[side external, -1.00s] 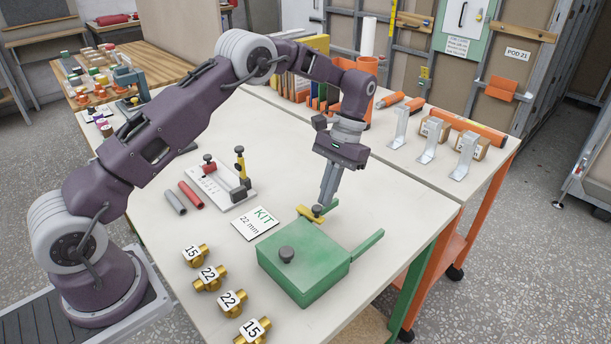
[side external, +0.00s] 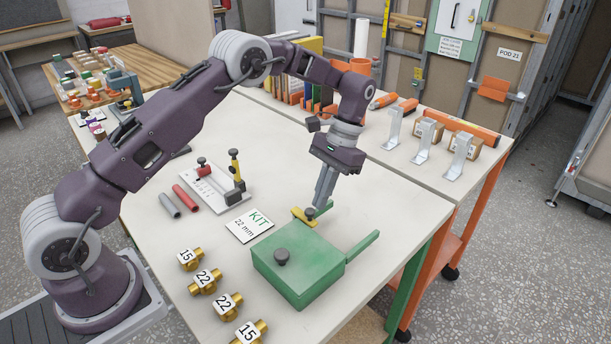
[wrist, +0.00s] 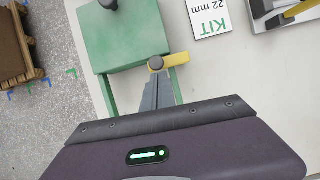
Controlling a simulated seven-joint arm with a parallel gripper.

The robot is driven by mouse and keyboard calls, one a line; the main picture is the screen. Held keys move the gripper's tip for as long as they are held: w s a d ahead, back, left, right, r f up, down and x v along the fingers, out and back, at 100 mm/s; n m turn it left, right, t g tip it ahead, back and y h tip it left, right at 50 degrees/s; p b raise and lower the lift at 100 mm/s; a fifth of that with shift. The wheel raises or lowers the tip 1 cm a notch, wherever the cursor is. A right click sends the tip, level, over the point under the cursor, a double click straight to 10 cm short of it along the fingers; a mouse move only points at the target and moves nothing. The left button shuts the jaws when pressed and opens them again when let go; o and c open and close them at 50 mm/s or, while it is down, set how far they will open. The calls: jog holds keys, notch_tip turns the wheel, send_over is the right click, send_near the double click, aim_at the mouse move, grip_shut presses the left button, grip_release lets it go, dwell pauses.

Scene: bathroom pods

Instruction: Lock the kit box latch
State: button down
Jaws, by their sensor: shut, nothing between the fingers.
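The green kit box (side external: 298,268) stands on the table with its lid down and a dark knob (side external: 282,257) on top. It also shows in the wrist view (wrist: 125,40). A yellow latch bar (side external: 299,216) with a dark round knob (side external: 310,213) sits at the box's far edge. In the wrist view the bar (wrist: 181,59) points right, across a green side arm, with its knob (wrist: 155,63) at the left end. My gripper (side external: 320,204) is shut and empty, pointing down, its tips (wrist: 158,78) right beside the latch knob. I cannot tell whether they touch it.
Two green arms stick out from the box, one (side external: 362,246) on the right. A KIT 22 mm card (side external: 250,225) lies left of the box. Several numbered brass fittings (side external: 205,281) line the near side. Metal brackets (side external: 424,140) stand at the back right.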

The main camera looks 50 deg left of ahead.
jog(key=v, duration=0.6)
jog(key=shift+w+r, duration=0.2)
jog(key=shift+r, duration=0.15)
jog(key=s+r+t, duration=0.2)
jog(key=s+r, duration=0.3)
jog(key=r, duration=0.3)
jog(key=s+r+t, duration=0.3)
jog(key=s+r, duration=0.3)
jog(key=r, duration=0.2)
jog(key=s+f+t, duration=0.2)
jog(key=s+t, duration=0.3)
jog(key=s, duration=1.5)
jog(key=shift+s+f+n, duration=0.25)
jog(key=shift+s+n, duration=0.05)
jog(key=shift+s, duration=0.05)
jog(key=shift+d, duration=0.1)
